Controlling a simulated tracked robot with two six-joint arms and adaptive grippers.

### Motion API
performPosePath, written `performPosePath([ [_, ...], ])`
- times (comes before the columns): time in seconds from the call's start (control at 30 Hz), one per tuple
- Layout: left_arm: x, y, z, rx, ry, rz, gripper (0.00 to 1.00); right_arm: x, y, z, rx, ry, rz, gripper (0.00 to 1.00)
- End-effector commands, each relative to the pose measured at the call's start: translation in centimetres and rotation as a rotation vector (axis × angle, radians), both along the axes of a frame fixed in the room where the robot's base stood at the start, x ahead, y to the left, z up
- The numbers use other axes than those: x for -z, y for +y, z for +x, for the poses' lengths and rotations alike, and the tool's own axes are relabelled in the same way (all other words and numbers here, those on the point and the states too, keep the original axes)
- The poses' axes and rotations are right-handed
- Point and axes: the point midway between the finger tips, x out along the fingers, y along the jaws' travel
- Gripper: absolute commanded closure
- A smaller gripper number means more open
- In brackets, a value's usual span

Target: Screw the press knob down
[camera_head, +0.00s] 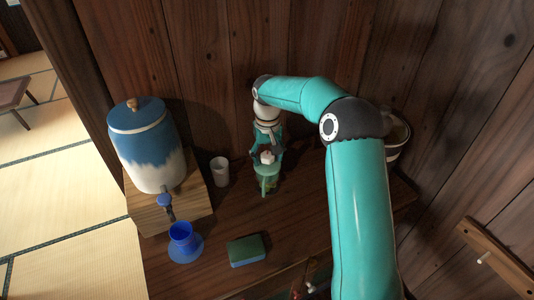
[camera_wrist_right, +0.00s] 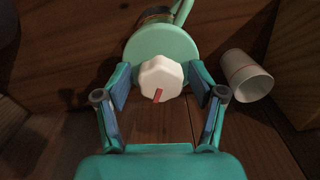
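The press knob (camera_head: 267,157) is a white faceted knob on top of a small green press (camera_head: 267,171) standing on the wooden counter. In the right wrist view the knob (camera_wrist_right: 160,78) shows a red mark on its near side and sits over the round green top (camera_wrist_right: 142,45). My right gripper (camera_head: 268,147) reaches down over the press from above. In the wrist view its two fingers are apart, one on each side of the knob, with visible gaps. The lower part of the press is partly hidden. My left gripper is not in view.
A blue-and-white lidded dispenser (camera_head: 147,148) stands on a wooden block (camera_head: 150,210) at left. A white cup (camera_head: 220,171) is close left of the press. A blue vessel (camera_head: 182,238) and a green-blue sponge (camera_head: 246,250) lie nearer. A wooden wall is close behind.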

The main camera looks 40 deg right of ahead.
Motion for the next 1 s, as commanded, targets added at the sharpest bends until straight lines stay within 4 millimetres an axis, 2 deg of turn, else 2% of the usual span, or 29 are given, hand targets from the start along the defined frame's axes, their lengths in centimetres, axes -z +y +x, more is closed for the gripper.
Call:
performPosePath([
  [0.1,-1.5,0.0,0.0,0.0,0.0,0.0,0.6,-1.7,0.0,0.0,0.0,-0.002,0.0,0.33],
  [0.7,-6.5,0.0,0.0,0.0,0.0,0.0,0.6,-7.8,0.0,0.0,0.0,-0.002,0.0,0.33],
  [1.0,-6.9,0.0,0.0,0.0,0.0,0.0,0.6,-8.4,0.0,0.0,0.0,-0.002,0.0,0.33],
])
